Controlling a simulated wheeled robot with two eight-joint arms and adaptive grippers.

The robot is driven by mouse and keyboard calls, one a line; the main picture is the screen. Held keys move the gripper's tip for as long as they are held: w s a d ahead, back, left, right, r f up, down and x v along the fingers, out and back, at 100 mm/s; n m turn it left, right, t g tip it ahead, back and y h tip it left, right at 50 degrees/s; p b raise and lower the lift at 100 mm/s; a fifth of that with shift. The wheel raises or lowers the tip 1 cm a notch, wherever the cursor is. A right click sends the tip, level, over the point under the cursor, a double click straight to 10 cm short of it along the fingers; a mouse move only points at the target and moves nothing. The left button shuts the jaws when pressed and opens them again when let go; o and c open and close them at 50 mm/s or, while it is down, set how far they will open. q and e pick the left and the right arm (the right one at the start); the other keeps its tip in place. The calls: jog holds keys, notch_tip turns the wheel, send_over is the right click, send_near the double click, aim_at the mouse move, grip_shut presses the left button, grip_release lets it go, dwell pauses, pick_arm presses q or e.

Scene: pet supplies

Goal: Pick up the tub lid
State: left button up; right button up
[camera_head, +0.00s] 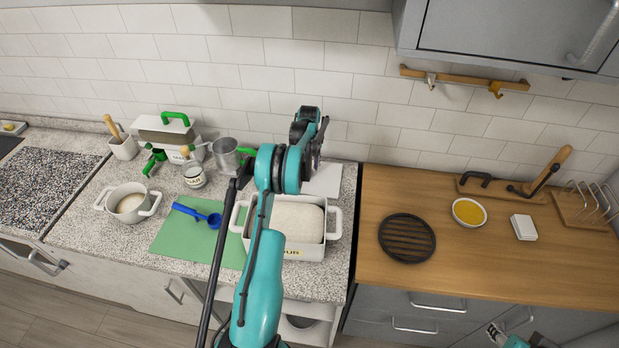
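A white tub (182,137) stands at the back left against the tiles. My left arm rises through the middle of the view. Its dark far end (309,127) is near the wall, well to the right of the lid and apart from it. The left fingers cannot be made out, so their opening is unclear. A small part of my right gripper (497,334) shows at the bottom edge, far from the lid; its fingers are not clear.
A white two-handled container (333,236), partly behind my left arm, and a blue scoop (200,215) on a green mat (170,240) occupy the front. A metal pot (226,152), jar (193,176) and white pot (128,203) stand near the tub. A black trivet (407,238) lies right.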

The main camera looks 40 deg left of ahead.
pick_arm(q)
jog(key=shift+f, duration=0.15)
jog(key=shift+c, duration=0.3)
grip_shut()
